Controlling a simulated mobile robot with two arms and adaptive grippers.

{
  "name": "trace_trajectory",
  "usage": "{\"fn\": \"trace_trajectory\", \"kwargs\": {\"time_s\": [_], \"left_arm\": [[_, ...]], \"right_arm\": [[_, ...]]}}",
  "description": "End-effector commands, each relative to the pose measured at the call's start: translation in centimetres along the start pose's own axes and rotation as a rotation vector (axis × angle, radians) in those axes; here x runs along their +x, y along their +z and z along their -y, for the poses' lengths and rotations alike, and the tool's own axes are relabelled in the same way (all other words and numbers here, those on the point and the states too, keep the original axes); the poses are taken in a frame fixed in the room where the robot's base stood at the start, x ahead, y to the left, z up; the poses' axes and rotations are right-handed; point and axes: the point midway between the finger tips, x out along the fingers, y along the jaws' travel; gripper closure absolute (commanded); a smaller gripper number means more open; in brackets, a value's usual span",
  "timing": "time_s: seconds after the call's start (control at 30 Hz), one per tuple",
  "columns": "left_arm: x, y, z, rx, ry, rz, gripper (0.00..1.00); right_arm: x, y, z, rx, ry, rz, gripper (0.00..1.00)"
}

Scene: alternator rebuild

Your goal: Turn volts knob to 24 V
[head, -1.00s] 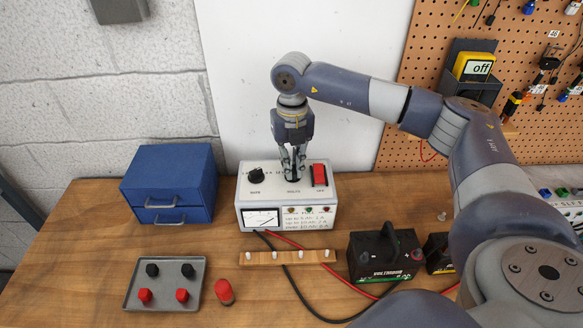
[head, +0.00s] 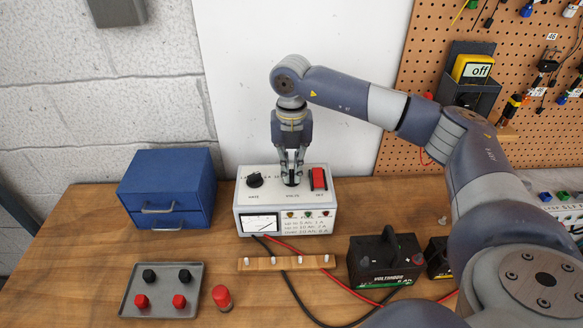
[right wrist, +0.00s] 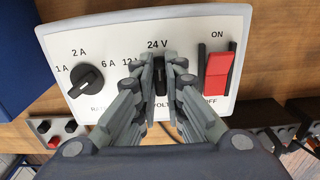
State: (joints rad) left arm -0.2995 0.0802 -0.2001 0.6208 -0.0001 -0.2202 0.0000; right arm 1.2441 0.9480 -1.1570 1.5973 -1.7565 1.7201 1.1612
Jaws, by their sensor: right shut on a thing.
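The white charger box (head: 245,195) stands on the wooden bench below my right arm. Its black volts knob (right wrist: 160,76) is in the middle of the top panel. My right gripper (head: 292,181) points down and is shut on this knob; its fingers (right wrist: 160,85) flank it in the right wrist view. The knob's long grip lies roughly in line with the printed "24 V" label (right wrist: 158,44). The fingers partly cover the 12 V label and the VOLTS lettering. My left gripper is out of view.
On the panel, the amps knob (right wrist: 86,80) is left of the fingers and the red ON/OFF switch (right wrist: 217,72) is close on the right. A blue drawer box (head: 165,185), a grey tray (head: 163,308) and a black battery (head: 370,262) stand around the charger.

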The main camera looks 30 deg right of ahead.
Motion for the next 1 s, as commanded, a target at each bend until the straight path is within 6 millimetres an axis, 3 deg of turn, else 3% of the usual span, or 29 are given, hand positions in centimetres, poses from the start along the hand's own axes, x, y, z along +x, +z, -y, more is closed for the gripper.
{"fn": "trace_trajectory", "kwargs": {"time_s": [0.03,0.1,0.53,1.0], "left_arm": [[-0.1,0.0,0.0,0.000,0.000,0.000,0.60],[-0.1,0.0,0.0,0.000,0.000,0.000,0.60],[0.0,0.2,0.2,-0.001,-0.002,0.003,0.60],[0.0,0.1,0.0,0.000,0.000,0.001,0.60]], "right_arm": [[-0.5,0.3,0.0,0.006,0.007,0.011,0.83],[-0.4,0.3,0.0,0.005,0.006,0.009,0.70],[-0.9,0.1,-0.1,0.001,0.004,0.004,0.70],[-9.9,0.1,0.0,0.002,0.006,0.007,0.70]]}}
